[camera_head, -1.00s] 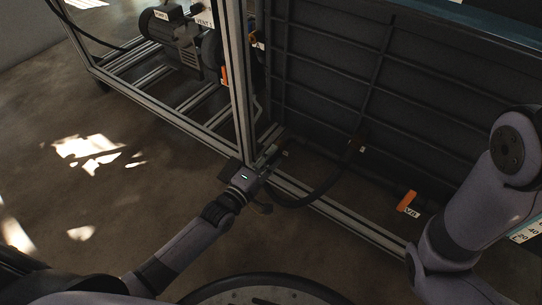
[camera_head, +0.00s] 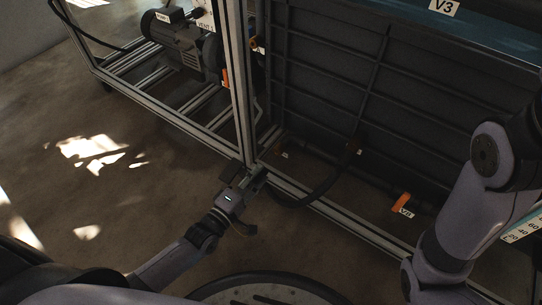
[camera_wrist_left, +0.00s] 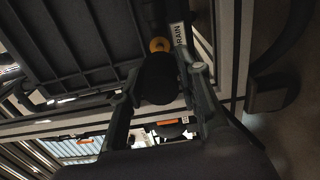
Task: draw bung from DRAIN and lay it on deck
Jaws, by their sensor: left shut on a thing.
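In the left wrist view, a dark rounded bung (camera_wrist_left: 157,80) sits between the two fingers of my left gripper (camera_wrist_left: 160,86), which is shut on it. A brass-coloured ring (camera_wrist_left: 160,45) shows just beyond the bung; I cannot tell whether they touch. A white DRAIN label (camera_wrist_left: 181,38), its first letter out of sight, is beside the ring. In the head view, my left gripper (camera_head: 258,177) is low, at the near side of the frame's corner post; the bung is too dark to make out there. My right gripper is out of view.
The metal frame's bottom rail (camera_head: 345,220) and upright post (camera_head: 240,90) stand close to my left gripper. A black hose (camera_head: 318,193) curves beside it. An orange handle (camera_head: 401,202) is further right. A pump (camera_head: 178,45) sits at the back left. The floor (camera_head: 150,205) at left is clear.

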